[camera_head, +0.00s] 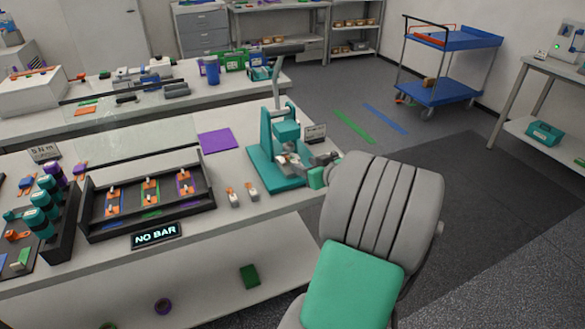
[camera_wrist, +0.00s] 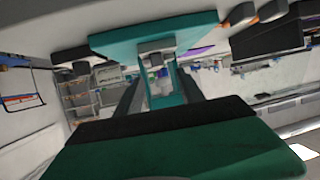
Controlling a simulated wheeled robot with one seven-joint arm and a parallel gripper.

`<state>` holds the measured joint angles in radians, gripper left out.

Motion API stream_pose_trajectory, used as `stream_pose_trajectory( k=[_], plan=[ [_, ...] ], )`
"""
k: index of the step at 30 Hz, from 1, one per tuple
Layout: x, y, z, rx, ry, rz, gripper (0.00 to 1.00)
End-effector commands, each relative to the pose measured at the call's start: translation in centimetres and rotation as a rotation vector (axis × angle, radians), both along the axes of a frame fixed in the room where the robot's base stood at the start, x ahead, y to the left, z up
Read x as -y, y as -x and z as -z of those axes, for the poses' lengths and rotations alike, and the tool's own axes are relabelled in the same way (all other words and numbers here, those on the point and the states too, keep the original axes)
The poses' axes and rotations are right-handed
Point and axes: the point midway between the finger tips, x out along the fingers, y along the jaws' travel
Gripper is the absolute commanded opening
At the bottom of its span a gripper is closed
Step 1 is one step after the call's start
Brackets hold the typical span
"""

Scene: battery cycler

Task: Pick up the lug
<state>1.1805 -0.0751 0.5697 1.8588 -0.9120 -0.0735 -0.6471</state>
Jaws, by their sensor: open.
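I cannot tell which piece is the lug. My gripper (camera_wrist: 158,82) is open in the wrist view, its two dark fingers apart, facing the press. A pale grey block (camera_wrist: 154,60) on the press shows beyond the fingers; I cannot tell whether anything sits there. In the head view my arm mostly hides the gripper beside the press's right side.
A purple mat (camera_head: 217,140) lies behind. A blue cart (camera_head: 440,92) stands across open floor.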

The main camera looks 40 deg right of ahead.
Motion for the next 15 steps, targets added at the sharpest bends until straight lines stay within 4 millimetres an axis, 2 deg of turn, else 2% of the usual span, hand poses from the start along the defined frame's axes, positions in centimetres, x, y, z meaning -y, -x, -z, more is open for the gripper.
stream_pose_trajectory(
  k=[9, 15],
  plan=[
    [0.9, -4.6, 2.2, -0.004, -0.002, -0.004, 0.45],
    [1.0, -5.5, 2.7, -0.004, -0.001, -0.001, 0.45]
  ],
)
